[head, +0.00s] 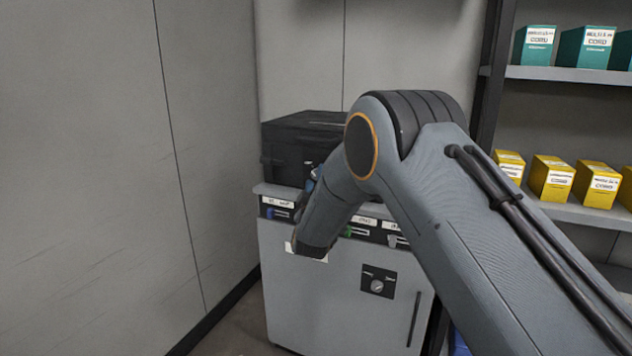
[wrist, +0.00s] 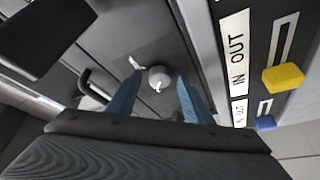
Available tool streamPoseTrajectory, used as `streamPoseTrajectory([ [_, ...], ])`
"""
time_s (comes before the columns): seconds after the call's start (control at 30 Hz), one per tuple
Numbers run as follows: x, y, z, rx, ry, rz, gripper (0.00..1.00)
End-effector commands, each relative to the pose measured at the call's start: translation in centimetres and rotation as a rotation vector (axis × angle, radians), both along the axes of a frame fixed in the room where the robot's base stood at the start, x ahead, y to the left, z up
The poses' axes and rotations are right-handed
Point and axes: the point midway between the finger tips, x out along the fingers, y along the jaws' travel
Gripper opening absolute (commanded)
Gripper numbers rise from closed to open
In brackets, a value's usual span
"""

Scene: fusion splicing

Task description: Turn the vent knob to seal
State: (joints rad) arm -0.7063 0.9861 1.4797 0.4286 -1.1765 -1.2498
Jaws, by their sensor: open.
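The vent knob (wrist: 159,77) is a small round grey knob on a dark face, seen in the wrist view with a small white mark beside it. That face appears to be the front of the black case (head: 300,135) on the cabinet. My gripper (wrist: 160,88) is open, its two blue fingers on either side of the knob with gaps showing. I cannot tell how far the fingertips are from the face. In the head view my arm hides the knob, and only a bit of blue at my gripper (head: 312,181) shows before the case.
A dark handle (wrist: 97,85) stands out left of the knob. An IN/OUT label strip (wrist: 235,55) with yellow (wrist: 284,77) and blue sliders runs along the right. The grey cabinet (head: 320,300) has a dial plate (head: 378,281). Shelves with boxes (head: 552,178) stand at right.

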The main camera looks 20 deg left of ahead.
Motion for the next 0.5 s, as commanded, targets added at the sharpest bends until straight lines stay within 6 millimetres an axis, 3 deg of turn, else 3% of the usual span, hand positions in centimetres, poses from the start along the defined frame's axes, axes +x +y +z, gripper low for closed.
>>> streamPoseTrajectory([
  [0.2, 0.06, -0.07, -0.03, -0.001, 0.0, -0.001, 0.46],
  [0.43, 0.05, -0.07, -0.04, -0.001, 0.0, -0.001, 0.07],
  [0.5, 0.04, -0.07, -0.05, 0.0, 0.001, 0.0, 0.05],
])
